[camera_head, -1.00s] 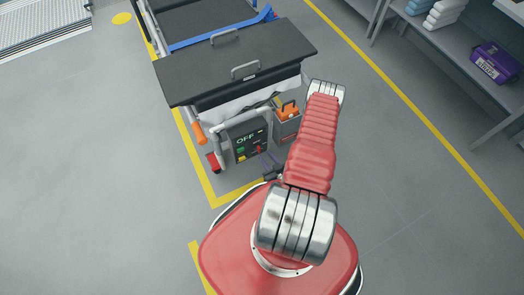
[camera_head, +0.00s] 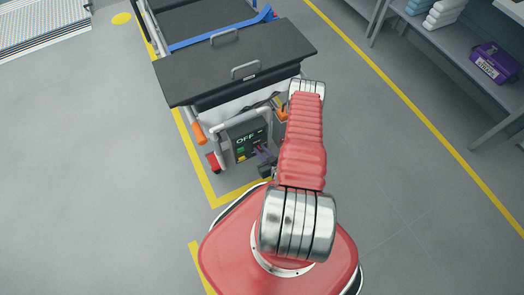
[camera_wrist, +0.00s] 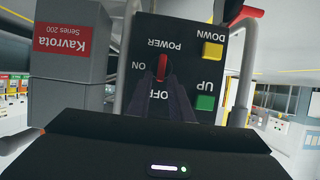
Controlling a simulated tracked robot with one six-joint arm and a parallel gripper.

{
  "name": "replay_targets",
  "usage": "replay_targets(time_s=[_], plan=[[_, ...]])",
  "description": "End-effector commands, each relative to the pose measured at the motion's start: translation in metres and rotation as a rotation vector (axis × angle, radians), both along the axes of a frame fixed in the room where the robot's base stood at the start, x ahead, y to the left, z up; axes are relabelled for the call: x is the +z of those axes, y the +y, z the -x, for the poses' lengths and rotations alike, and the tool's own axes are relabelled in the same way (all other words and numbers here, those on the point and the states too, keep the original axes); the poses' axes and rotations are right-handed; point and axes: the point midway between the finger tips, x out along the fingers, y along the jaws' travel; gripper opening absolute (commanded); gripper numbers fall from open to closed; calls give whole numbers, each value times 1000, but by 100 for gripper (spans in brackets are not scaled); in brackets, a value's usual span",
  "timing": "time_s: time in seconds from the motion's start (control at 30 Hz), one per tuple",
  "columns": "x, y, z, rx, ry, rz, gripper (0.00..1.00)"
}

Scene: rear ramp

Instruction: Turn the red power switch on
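The red power switch (camera_wrist: 162,67) shows upside down in the wrist view, a small upright red lever on a dark control panel (camera_wrist: 202,56). The word ON is beside it and POWER is near it; OFF is partly covered by my fingers. My gripper (camera_wrist: 171,84) has its dark fingers pointing at the panel, with the tips close to the switch. Contact and the gap between the tips are unclear.
The panel also carries a yellow DOWN button (camera_wrist: 213,50) and a green UP button (camera_wrist: 205,102). A grey Kavrota box (camera_wrist: 72,66) stands beside it. The black-topped cart (camera_head: 195,70) has a bar around the panel. The floor to the left is free.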

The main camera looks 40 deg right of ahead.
Motion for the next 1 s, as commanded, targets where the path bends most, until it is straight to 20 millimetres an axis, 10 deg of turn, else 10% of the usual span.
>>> replay_targets(time_s=[0.27,1.0], plan=[[0,0,0,0,0,0,0],[0,-7,2,-5,-38,-122,0]])
